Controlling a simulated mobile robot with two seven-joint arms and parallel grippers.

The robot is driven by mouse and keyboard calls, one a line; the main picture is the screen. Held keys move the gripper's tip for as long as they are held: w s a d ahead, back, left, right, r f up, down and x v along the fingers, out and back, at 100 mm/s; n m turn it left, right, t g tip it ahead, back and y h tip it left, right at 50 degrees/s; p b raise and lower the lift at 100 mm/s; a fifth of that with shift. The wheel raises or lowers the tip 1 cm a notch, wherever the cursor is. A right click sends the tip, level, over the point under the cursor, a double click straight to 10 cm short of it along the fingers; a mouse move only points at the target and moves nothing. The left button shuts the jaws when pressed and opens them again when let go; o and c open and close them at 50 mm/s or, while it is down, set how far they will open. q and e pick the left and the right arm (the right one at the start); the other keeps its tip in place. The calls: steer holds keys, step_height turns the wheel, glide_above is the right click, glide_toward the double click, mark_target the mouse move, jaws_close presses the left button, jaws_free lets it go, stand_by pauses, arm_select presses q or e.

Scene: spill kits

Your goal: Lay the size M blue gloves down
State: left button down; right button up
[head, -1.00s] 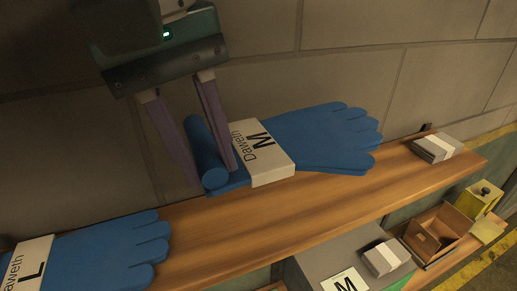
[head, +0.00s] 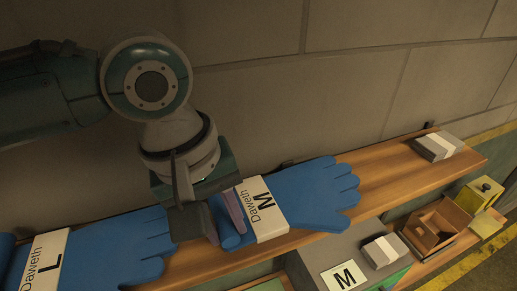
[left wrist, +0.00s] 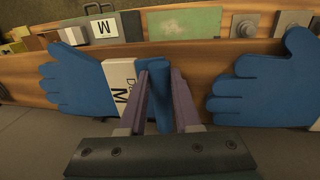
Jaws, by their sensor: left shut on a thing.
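The size M blue gloves (head: 315,195) have a white band (head: 263,210) marked "Daweth M". They are at the wooden shelf (head: 385,177), fingers pointing right; I cannot tell whether they rest fully on it. My left gripper (head: 228,230) is shut on their rolled blue cuff. In the left wrist view, the gripper (left wrist: 160,90) has its two purple fingers on either side of the cuff (left wrist: 159,85), with the gloves (left wrist: 78,82) spreading left. My right gripper is in neither view.
Blue gloves marked L (head: 110,250) lie to the left on the shelf. A grey stack (head: 435,146) stands at its right end, with bare wood before it. Below are a box marked M (head: 320,262), an open brown box (head: 437,228) and a yellow box (head: 478,194).

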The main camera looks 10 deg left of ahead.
arm_select(q)
steer(key=c, duration=0.6)
jaws_free()
steer(key=shift+r, duration=0.1)
step_height(320, 180, up, 12)
steer(key=s+a+b, duration=0.1)
steer(key=a+b, duration=0.1)
steer(key=s+d+f+m+t+h, duration=0.1)
steer(key=s+d+f+m+h, duration=0.1)
steer(key=s+d+f+m, duration=0.35)
steer(key=s+a+f+m+y, duration=0.1)
steer(key=s+a+f, duration=0.2)
steer(key=s+a, duration=0.2)
steer(key=s+a+f+m+t+y, duration=0.1)
steer(key=s+a+f+m+y, duration=0.1)
steer(key=s+a, duration=0.3)
steer(key=shift+a+f+y, duration=0.3)
steer(key=shift+a+f, duration=0.45)
steer(key=shift+a, duration=0.1)
